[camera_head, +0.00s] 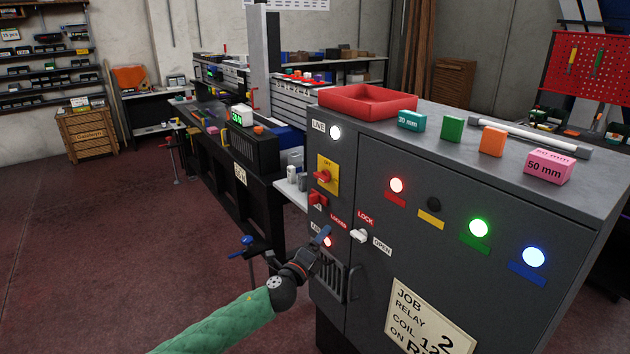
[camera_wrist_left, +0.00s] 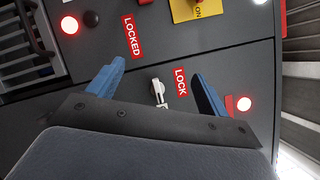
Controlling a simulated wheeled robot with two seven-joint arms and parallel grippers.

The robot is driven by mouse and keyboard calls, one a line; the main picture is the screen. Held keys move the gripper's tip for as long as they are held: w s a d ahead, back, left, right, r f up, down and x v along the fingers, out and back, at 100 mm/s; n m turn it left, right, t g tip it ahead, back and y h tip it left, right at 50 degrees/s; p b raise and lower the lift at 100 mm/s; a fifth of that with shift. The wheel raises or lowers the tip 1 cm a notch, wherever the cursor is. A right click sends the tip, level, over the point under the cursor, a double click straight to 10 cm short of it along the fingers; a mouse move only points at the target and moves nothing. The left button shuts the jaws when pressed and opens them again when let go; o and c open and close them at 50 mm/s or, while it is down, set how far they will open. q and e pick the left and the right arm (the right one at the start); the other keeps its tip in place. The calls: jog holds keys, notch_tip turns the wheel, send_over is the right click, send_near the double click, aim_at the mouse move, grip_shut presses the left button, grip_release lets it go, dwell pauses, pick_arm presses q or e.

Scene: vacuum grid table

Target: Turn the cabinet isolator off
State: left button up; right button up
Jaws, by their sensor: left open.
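The grey cabinet (camera_head: 375,190) stands at the right in the head view. Its isolator is a red handle (camera_head: 322,176) on a yellow plate (camera_head: 330,166) marked OFF at the top. Part of the yellow plate, with the word ON, shows at the top of the left wrist view (camera_wrist_left: 183,13); most of the handle is cut off there. A small white latch (camera_head: 359,236) sits between the LOCK and OPEN labels. My left gripper (camera_head: 322,236) is open and empty in front of the panel, below the isolator. In the wrist view, the latch (camera_wrist_left: 158,92) appears between its blue fingers (camera_wrist_left: 157,72).
A red tray (camera_head: 365,101) and several coloured blocks (camera_head: 492,141) lie on the cabinet top. Lit lamps (camera_head: 479,228) and a handle by the vent (camera_head: 352,283) are on the front. A dark workbench (camera_head: 252,185) stands behind; the floor at left is clear.

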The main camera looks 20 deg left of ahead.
pick_arm(q)
jog(key=w+a+r+m+g+h, duration=0.1)
jog(key=w+a+r+m+h, duration=0.2)
jog(key=w+r+m+h, duration=0.35)
jog(key=m+g, duration=0.4)
jog(key=m, duration=0.8)
send_near(318, 177)
jog(key=x, duration=0.2)
jog(key=shift+n, duration=0.25)
jog(key=p+x, duration=0.2)
jog(key=x, duration=0.4)
jog(key=shift+d+r, duration=0.1)
jog(key=shift+w+d, duration=0.25)
pick_arm(e)
notch_tip(318, 177, down, 10)
jog(key=w, duration=0.2)
jog(key=shift+a+f, duration=0.15)
jog(key=shift+f, duration=0.05)
pick_arm(q)
jog(key=shift+p, duration=0.3)
jog(key=c, duration=1)
